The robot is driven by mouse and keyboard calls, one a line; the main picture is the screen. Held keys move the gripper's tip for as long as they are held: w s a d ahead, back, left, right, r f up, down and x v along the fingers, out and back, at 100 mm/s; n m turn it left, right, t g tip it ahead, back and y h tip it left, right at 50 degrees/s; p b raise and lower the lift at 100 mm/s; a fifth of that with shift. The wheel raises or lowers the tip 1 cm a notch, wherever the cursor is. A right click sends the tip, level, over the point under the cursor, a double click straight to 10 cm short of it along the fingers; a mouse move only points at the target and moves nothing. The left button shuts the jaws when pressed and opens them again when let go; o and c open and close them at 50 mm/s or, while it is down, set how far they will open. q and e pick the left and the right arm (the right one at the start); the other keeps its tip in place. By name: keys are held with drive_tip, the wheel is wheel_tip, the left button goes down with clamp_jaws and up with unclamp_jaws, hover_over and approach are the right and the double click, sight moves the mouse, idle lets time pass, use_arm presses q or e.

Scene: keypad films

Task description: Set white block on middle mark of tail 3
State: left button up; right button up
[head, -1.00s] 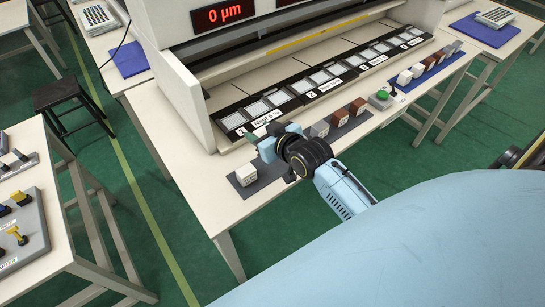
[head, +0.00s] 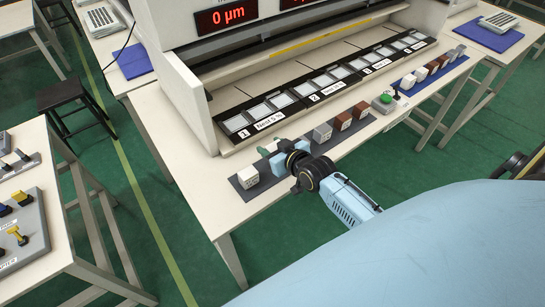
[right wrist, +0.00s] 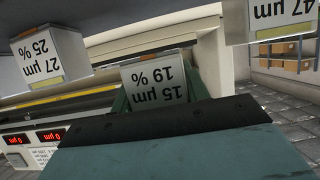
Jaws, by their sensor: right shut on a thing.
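My right gripper (head: 273,152) is at the grey mat on the front of the table, shut on a block with a white label (right wrist: 155,82) reading 15 µm, 19 %. Its fingers hide most of this block in the head view; I cannot tell its body colour. A white block (head: 248,177) stands on the mat to its left, and a pale block (head: 322,133) to its right. The black strip with plate 3 (head: 367,71) carries several light square pads on the machine bed; the pads of section 3 (head: 376,57) look empty. My left gripper is not in view.
Brown blocks (head: 343,122) stand further right on the mat. A green button box (head: 385,100) and a second mat with several blocks (head: 433,66) lie beyond. The machine housing (head: 185,95) rises behind. The bed behind the pads is clear.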

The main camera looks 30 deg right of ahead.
drive_tip(key=shift+f, duration=1.95)
drive_tip(key=shift+f, duration=0.15)
drive_tip(key=o, duration=1.1)
drive_tip(key=shift+s+f+b, duration=0.1)
drive_tip(key=shift+f+b, duration=0.05)
drive_tip(key=shift+b, duration=0.4)
drive_tip(key=a+r+p+v, duration=0.1)
drive_tip(key=p+v, duration=0.1)
drive_tip(key=v, duration=1.1)
drive_tip(key=shift+d+r, duration=0.3)
drive_tip(key=shift+d, duration=0.2)
drive_tip(key=shift+f, duration=0.1)
